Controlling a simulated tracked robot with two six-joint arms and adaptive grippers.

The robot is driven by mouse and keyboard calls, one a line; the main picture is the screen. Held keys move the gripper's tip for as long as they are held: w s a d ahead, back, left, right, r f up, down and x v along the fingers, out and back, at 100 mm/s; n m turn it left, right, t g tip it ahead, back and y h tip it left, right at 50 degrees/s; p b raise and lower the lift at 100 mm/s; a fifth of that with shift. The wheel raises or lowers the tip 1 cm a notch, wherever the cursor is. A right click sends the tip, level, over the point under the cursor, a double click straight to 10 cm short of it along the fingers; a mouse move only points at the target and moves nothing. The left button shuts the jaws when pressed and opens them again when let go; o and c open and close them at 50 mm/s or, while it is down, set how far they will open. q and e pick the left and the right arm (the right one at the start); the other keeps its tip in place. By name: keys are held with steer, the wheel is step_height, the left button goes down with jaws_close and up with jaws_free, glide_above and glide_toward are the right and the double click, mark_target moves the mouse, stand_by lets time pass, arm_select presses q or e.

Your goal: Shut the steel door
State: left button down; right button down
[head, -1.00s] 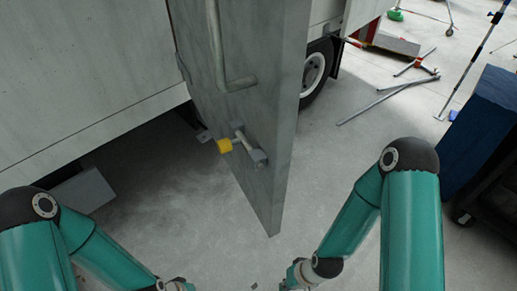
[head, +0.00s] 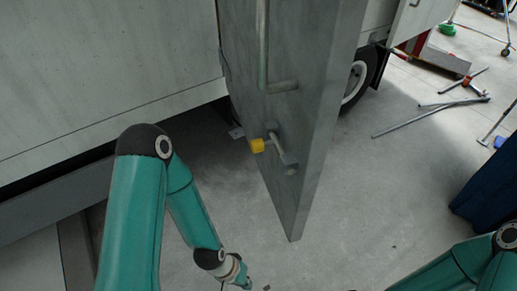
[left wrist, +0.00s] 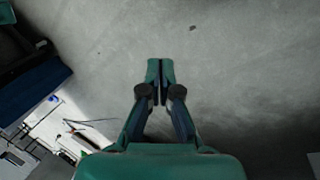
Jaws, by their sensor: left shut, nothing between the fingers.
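The grey steel door (head: 300,120) stands open, swung out from the side of the white truck. It has a long bar handle (head: 263,60) and, lower down, a latch handle with a yellow end (head: 258,145). My left arm reaches in from the left. Its wrist end is low at the bottom edge of the head view, left of the door's bottom corner and apart from it. In the left wrist view my left gripper (left wrist: 159,70) is shut and empty over bare floor. Of my right arm only part shows at lower right; its gripper is out of frame.
The truck's side wall (head: 100,70) fills the upper left. A wheel (head: 357,82) shows behind the door. Loose metal bars (head: 430,112) lie on the floor at right, and a dark blue object (head: 488,190) stands at the right edge. The floor around the door is clear.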

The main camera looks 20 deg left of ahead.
arm_select(q)
steer(key=w+a+r+t+b, duration=0.1)
steer(key=w+r+t, duration=0.2)
steer(key=w, duration=0.5)
steer(key=w+a+r+t+b, duration=0.2)
steer(key=w+t, duration=0.2)
steer(key=w, duration=0.4)
steer(key=w+a+r+m+t+h+b, duration=0.2)
steer(key=w+a+r+t, duration=0.4)
steer(key=r, duration=0.5)
steer(key=s+a+r+m+g+h+b, duration=0.1)
steer(key=s+a+r+m+h, duration=0.1)
steer(key=s+r+m+h, duration=0.45)
steer(key=s+a+r+m+g+h+b, duration=0.15)
steer(key=r+m, duration=0.25)
steer(key=r, duration=0.6)
steer(key=p+x, duration=0.3)
steer(key=x, duration=1.1)
steer(key=shift+r+h, duration=0.25)
steer(key=shift+h, duration=0.05)
